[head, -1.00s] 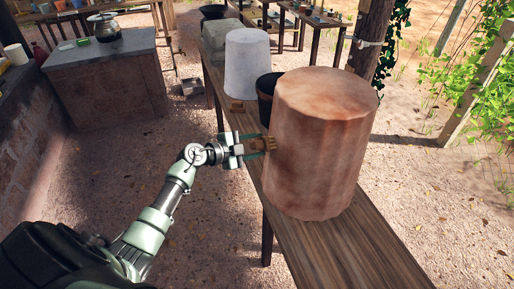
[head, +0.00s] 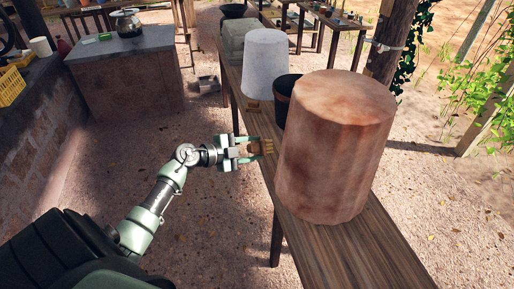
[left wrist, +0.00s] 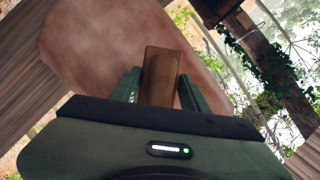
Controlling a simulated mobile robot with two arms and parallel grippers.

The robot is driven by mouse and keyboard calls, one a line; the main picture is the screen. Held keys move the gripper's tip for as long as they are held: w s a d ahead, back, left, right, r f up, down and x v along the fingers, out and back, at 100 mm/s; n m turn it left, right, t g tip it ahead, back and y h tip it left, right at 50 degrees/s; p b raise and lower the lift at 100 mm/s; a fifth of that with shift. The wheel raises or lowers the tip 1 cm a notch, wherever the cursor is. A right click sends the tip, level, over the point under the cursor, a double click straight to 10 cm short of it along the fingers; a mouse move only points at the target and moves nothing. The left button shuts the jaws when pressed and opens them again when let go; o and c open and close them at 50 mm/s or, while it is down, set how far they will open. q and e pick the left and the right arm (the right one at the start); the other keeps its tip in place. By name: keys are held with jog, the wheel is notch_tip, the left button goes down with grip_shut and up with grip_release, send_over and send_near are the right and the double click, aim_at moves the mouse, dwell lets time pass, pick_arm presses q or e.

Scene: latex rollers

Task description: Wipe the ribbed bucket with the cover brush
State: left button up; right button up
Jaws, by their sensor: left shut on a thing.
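The large reddish-brown bucket (head: 335,150) stands upside down on the long wooden table, closest to me; I cannot make out clear ribs on its mottled side. My left gripper (head: 257,148) is shut on the cover brush (head: 267,146), a small brown wooden block with yellowish bristles. The brush is left of the bucket's side, with a narrow gap in the head view. In the left wrist view the brush (left wrist: 160,75) stands between the two green fingers, in front of the bucket (left wrist: 95,45); its bristles are hidden there. My right gripper is out of view.
A dark pot (head: 283,99) and a pale grey bucket (head: 266,63) stand behind on the same wooden table (head: 340,250). A wooden post (head: 390,45) rises behind the bucket. A stone counter (head: 125,75) is at the back left.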

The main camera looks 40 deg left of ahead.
pick_arm(q)
jog(key=shift+s+a+r, duration=0.15)
jog(key=shift+s+a, duration=0.85)
jog(key=shift+s, duration=0.15)
notch_tip(320, 180, down, 7)
jog(key=d+b, duration=0.1)
jog(key=b, duration=1.4)
jog(key=w+d+b, duration=0.1)
jog(key=w+d, duration=0.3)
jog(key=shift+w+d+p, duration=0.75)
jog(key=shift+w+p, duration=0.1)
jog(key=shift+p, duration=0.05)
dwell(0.3)
